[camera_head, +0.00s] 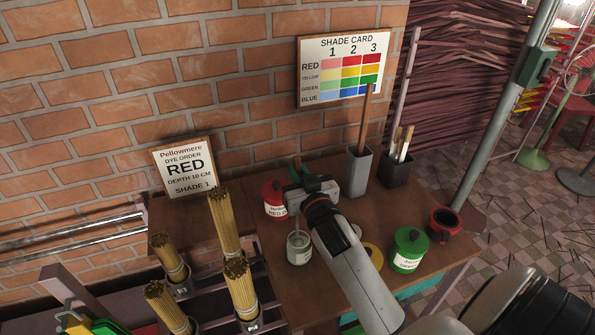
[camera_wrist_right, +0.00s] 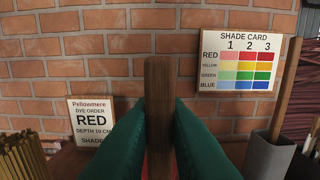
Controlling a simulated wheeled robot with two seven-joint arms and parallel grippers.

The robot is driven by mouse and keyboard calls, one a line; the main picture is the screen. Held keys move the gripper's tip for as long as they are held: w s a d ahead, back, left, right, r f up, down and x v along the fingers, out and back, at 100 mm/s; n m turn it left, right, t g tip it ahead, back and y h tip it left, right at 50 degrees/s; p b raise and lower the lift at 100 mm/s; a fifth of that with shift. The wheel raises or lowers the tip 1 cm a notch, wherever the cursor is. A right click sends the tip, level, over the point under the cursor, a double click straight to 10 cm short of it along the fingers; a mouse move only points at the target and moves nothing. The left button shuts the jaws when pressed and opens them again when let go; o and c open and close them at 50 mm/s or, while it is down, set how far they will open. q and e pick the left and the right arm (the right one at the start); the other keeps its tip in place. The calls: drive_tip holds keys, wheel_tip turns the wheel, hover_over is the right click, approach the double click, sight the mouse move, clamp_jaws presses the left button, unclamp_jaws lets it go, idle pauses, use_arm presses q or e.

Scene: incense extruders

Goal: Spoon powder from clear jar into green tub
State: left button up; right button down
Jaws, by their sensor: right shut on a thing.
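The clear jar (camera_head: 299,250) with a pale label stands open on the brown table, left of my right arm. The green tub (camera_head: 408,252), with a pale label and a green top, stands right of my forearm. My left gripper is not in view.
A red tub (camera_head: 274,201) stands behind the jar, close to my gripper. A grey holder (camera_head: 356,174) and black holder (camera_head: 395,170) stand behind. Bundles of sticks (camera_head: 242,286) stand at left.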

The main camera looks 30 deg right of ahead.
wheel_tip(320, 180, up, 12)
drive_tip(key=p, duration=1)
drive_tip(key=shift+f+p, duration=0.15)
drive_tip(key=shift+p, duration=0.25)
drive_tip(key=shift+f, duration=0.1)
